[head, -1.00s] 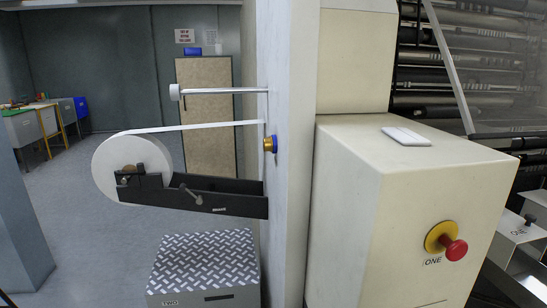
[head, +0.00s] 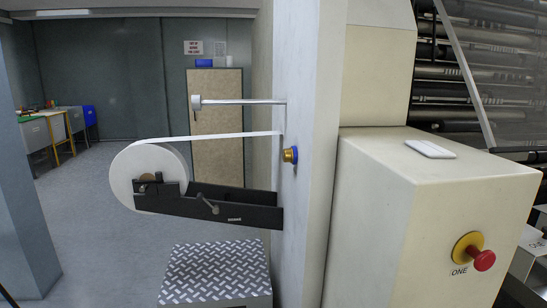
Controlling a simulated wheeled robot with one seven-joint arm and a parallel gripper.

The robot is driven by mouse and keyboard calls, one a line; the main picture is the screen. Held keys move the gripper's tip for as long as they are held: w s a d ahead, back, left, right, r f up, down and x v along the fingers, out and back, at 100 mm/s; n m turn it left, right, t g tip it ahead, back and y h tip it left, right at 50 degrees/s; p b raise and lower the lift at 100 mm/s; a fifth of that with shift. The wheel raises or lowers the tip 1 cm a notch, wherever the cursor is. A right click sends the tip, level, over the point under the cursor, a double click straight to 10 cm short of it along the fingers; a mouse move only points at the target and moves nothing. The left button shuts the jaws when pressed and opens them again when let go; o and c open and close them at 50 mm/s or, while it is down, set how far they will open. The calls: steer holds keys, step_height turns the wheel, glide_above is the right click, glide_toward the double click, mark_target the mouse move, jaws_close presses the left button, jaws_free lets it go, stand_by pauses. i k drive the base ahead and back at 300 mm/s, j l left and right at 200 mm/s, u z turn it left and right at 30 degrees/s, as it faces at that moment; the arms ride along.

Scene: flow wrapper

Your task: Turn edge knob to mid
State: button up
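A small brass knob with a blue ring (head: 290,155) sticks out from the side of the tall pale upright panel (head: 312,220). It may be the edge knob, but no label on it can be read. Its setting cannot be told from here. A grey-white round knob (head: 196,103) sits at the left end of a thin metal rod above the film roll. My gripper is not in view.
A white film roll (head: 135,165) sits on a black bracket (head: 240,208) jutting left from the panel. A checker-plate step (head: 215,270) stands below. A cream cabinet (head: 400,200) with a red stop button (head: 484,260) fills the right. Open floor (head: 90,225) lies left.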

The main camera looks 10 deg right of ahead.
mark_target(287, 154)
steer(key=i+j+u, duration=0.2)
steer(key=i+u, duration=0.15)
steer(key=u, duration=0.15)
steer(key=i+j+u, duration=0.1)
steer(key=i+u, duration=0.25)
steer(key=u, duration=0.15)
steer(key=i+u, duration=0.45)
steer(key=k+l, duration=0.05)
steer(key=k, duration=0.05)
